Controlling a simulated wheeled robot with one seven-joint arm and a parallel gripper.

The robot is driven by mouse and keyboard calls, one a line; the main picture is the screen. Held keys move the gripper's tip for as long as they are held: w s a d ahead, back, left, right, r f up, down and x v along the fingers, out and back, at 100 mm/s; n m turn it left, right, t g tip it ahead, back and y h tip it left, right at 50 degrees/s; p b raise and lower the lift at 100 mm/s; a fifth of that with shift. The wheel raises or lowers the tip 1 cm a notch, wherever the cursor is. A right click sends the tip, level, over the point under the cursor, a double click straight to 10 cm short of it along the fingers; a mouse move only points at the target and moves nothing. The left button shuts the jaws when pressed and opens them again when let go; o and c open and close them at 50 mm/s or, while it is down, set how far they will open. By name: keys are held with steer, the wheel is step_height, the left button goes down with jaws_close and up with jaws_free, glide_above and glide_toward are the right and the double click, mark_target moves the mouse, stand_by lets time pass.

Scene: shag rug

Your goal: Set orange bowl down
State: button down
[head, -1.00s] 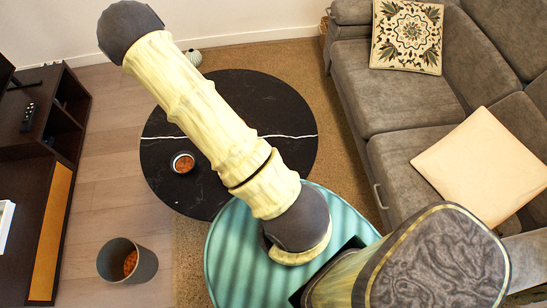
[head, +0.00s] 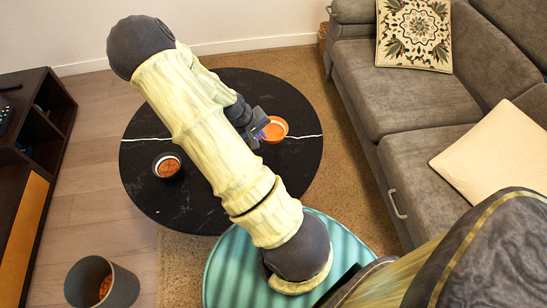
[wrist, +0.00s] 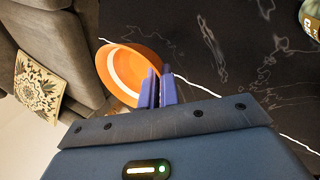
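The orange bowl (head: 275,130) shows over the right part of the black round table (head: 225,205) in the head view, partly hidden by my gripper. In the wrist view the orange bowl (wrist: 122,72) is tilted, its inside facing the camera. My gripper (wrist: 158,90) has its two purple fingers close together at the bowl's rim, and appears shut on the bowl's wall. In the head view my gripper (head: 258,125) is partly behind my arm, to the left of the bowl. I cannot tell how far the bowl is above the tabletop.
A small dark container with orange contents (head: 167,166) stands on the table's left part. A jar (wrist: 311,18) shows at the wrist view's upper right corner. A grey sofa (head: 415,100) stands at the right, a grey bin (head: 122,288) at the lower left, a dark cabinet (head: 50,150) at far left.

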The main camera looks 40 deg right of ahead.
steer(key=shift+a+f+b, duration=0.1)
steer(key=shift+f+b, duration=0.85)
steer(key=shift+f, duration=2.1)
steer(key=shift+f+b, duration=0.6)
steer(key=shift+f, duration=1.3)
steer(key=shift+f, duration=0.2)
steer(key=c, duration=1.6)
jaws_free()
steer(key=shift+c, duration=0.2)
